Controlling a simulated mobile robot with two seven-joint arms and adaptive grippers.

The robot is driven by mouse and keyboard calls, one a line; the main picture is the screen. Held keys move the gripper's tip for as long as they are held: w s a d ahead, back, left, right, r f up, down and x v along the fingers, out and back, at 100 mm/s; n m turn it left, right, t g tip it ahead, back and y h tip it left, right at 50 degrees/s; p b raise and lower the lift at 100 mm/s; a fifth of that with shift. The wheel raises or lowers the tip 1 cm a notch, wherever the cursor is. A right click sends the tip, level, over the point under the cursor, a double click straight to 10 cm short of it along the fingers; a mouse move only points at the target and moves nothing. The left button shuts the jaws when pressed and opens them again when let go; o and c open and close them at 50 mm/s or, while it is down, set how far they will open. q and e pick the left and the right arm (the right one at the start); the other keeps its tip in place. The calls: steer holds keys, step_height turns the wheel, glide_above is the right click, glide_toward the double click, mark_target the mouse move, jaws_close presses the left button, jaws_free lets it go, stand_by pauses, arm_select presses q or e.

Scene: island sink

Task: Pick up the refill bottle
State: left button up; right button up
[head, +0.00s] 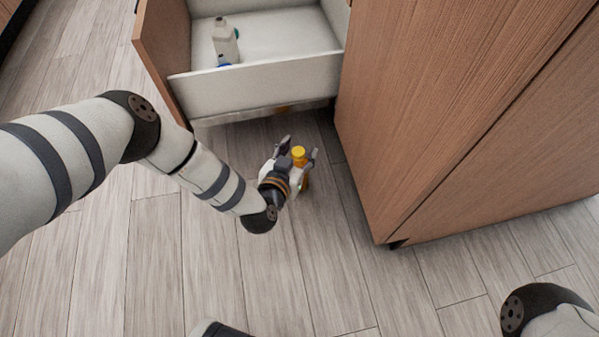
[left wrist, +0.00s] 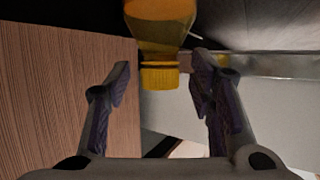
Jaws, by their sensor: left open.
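The refill bottle, amber with a yellow cap (head: 299,152), is at my left gripper, low beside the cabinet. Its body is mostly hidden behind the gripper in the head view. In the left wrist view the bottle (left wrist: 163,35) appears cap-down in the picture, with the cap level with the fingertips. My left gripper (head: 300,149) is open, with a finger on each side of the bottle. In the left wrist view a gap shows on both sides of the cap, between the fingers (left wrist: 162,85). My right gripper is not in view.
An open white drawer (head: 262,94) juts out just beyond the gripper, with a white bottle (head: 225,42) inside. A wooden cabinet (head: 430,130) stands close on the right. The wooden floor (head: 150,260) is clear in front and to the left.

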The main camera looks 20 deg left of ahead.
arm_select(q)
steer(key=shift+c, duration=0.6)
jaws_close()
